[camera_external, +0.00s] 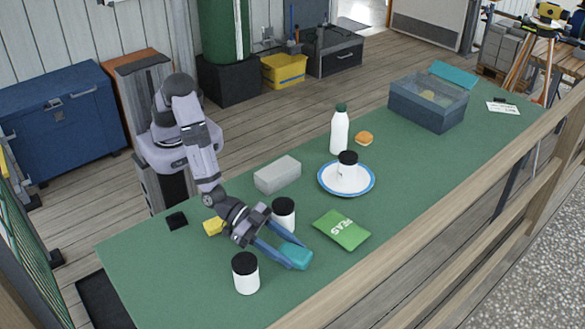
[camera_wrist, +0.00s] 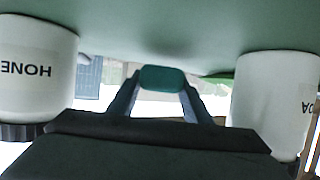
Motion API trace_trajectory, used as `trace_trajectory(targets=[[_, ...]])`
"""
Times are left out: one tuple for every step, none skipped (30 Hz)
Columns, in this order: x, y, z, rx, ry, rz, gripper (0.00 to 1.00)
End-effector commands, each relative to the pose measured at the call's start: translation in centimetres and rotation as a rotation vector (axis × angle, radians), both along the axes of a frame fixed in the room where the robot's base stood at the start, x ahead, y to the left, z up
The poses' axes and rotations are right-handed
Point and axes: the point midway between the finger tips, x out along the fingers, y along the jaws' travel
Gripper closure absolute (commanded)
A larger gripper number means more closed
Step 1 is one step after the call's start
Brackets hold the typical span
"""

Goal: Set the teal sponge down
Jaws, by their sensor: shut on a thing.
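The teal sponge (camera_external: 297,255) is held at the tips of my gripper (camera_external: 290,257), low over the front part of the green table (camera_external: 190,290). In the wrist view the sponge (camera_wrist: 162,78) sits between the two blue fingers of my gripper (camera_wrist: 160,88). I cannot tell whether the sponge touches the table. A white jar with a black lid (camera_external: 246,275) stands to the left of the gripper, and another such jar (camera_external: 284,216) stands behind it. In the wrist view a jar lettered "HONE" (camera_wrist: 38,70) is at the left and another jar (camera_wrist: 275,98) at the right.
A green peas bag (camera_external: 342,230) lies just right of the sponge. A blue-rimmed plate (camera_external: 327,186) holds a jar (camera_external: 347,165). A grey block (camera_external: 278,175), a white bottle (camera_external: 339,132), a bun (camera_external: 364,138) and a blue bin (camera_external: 425,112) stand further back. The front left table is clear.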

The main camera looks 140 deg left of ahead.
Motion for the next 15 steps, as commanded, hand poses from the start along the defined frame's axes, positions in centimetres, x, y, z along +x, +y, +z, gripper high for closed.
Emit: trace_trajectory(targets=[[0.02,0.0,-0.11,0.0,-0.001,0.0,0.81],[0.02,0.0,-0.08,0.0,-0.001,0.0,0.81],[0.02,0.0,-0.05,0.0,-0.001,0.0,0.81],[0.02,0.0,-0.04,0.0,-0.001,0.0,0.81],[0.01,-0.01,-0.07,0.0,0.0,0.0,0.48],[0.01,-0.01,-0.07,0.0,0.0,0.0,0.39],[0.0,0.0,-0.07,0.0,0.0,0.0,0.36],[0.01,-0.01,-0.07,0.0,0.0,0.0,0.36],[0.01,-0.01,-0.07,0.0,0.0,0.0,0.36],[0.0,-0.01,-0.08,0.0,0.0,0.0,0.36],[0.0,0.0,-0.08,0.0,0.0,0.0,0.36],[0.0,0.0,-0.08,0.0,0.0,0.0,0.36],[0.0,0.0,-0.08,0.0,0.0,0.0,0.36],[0.0,0.0,-0.07,0.0,0.0,0.0,0.36],[0.0,0.0,-0.04,0.0,0.0,0.0,0.36]])
